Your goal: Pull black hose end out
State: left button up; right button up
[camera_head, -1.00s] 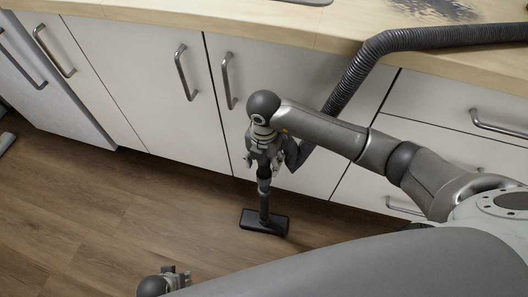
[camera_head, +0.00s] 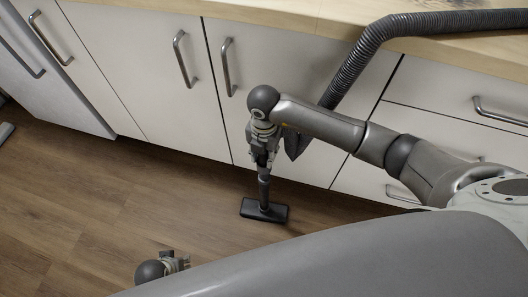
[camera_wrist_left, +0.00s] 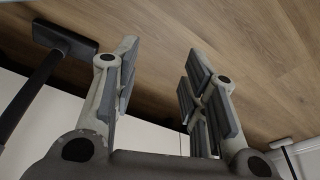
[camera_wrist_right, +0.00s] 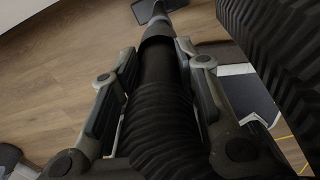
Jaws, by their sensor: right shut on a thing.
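The ribbed black hose (camera_head: 355,70) comes over the counter and hangs down the cabinet front behind my right arm. In the right wrist view, its ribbed black hose end (camera_wrist_right: 160,125) lies between the fingers of my right gripper (camera_wrist_right: 160,60), with a smooth collar and tube beyond. My right gripper (camera_head: 262,155) is shut on the hose end and points down. A flat black floor head (camera_head: 264,210) at the tube's far end is near the floor; contact is unclear. My left gripper (camera_head: 182,263) is open and empty, low at the left; its spread fingers show in the left wrist view (camera_wrist_left: 158,85).
White cabinet doors (camera_head: 145,95) with metal handles stand behind my right gripper, below a wooden counter (camera_head: 300,10). Drawers (camera_head: 455,90) are at the right. The wooden floor (camera_head: 110,210) is clear at the left.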

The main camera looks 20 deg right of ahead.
jog(key=shift+r, duration=0.15)
jog(key=shift+r+p, duration=0.35)
jog(key=shift+p, duration=0.05)
jog(key=shift+r+p, duration=0.7)
jog(key=shift+r, duration=0.05)
jog(key=shift+r+p, duration=0.35)
jog(key=shift+r, duration=0.2)
jog(key=shift+r+p, duration=0.35)
jog(key=shift+p, duration=0.1)
pick_arm(q)
jog(key=s+a+f, duration=0.1)
jog(key=s+f, duration=0.5)
jog(key=f, duration=0.3)
jog(key=shift+s+a+f, duration=0.2)
jog(key=shift+s+f, duration=0.1)
jog(key=shift+f, duration=0.05)
pick_arm(e)
jog(key=shift+r, duration=0.25)
pick_arm(q)
jog(key=shift+s+f+p, duration=0.1)
jog(key=shift+f+p, duration=0.05)
jog(key=shift+p, duration=0.2)
pick_arm(e)
jog(key=shift+r, duration=0.15)
